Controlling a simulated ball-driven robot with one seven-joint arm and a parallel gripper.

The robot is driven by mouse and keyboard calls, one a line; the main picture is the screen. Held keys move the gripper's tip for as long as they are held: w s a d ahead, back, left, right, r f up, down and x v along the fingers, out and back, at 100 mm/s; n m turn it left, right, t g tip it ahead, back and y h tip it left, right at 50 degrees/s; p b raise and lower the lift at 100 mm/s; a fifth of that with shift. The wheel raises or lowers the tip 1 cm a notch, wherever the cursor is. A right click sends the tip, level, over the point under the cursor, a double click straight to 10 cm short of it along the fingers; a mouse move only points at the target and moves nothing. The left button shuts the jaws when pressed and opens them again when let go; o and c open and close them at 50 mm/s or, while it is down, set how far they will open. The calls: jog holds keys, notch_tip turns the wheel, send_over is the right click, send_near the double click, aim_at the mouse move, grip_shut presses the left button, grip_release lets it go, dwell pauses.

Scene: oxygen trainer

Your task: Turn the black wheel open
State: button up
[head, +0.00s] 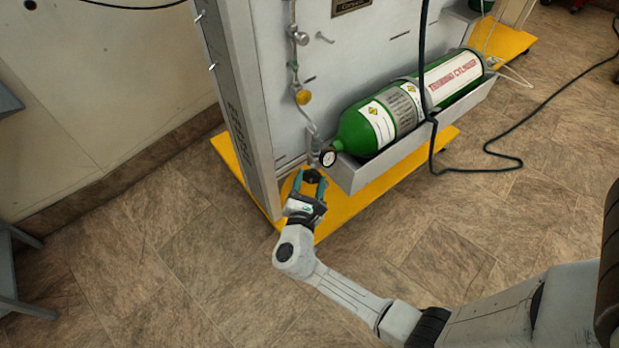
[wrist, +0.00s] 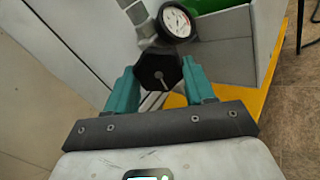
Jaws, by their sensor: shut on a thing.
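The black wheel (wrist: 159,72) sits between the two teal fingers of my gripper (wrist: 160,85) in the wrist view, just below a round white-faced gauge (wrist: 176,21). It has a faceted outline and a pale line on its face. In the head view the black wheel (head: 311,176) shows small between the fingertips of my gripper (head: 312,180), at the lower left end of the green cylinder. My gripper is shut on the wheel, with one finger on each side. The gauge (head: 328,158) is just above and to the right of it.
The green cylinder (head: 350,128) lies in a grey tray (head: 385,165) close to the right of the gripper. A grey upright panel (head: 250,120) stands close to the left. The yellow base (head: 240,178) lies below. Black hose (head: 470,170) runs across the floor at right.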

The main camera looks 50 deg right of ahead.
jog(key=shift+f+n, duration=0.15)
jog(key=shift+n, duration=0.25)
jog(key=o, duration=1)
jog(key=shift+o, duration=0.2)
jog(key=shift+a, duration=0.1)
jog(key=p+v, duration=0.1)
jog(key=v, duration=0.9)
jog(key=shift+s+a+p, duration=0.25)
jog(key=shift+a+p, duration=0.05)
jog(key=shift+p, duration=0.1)
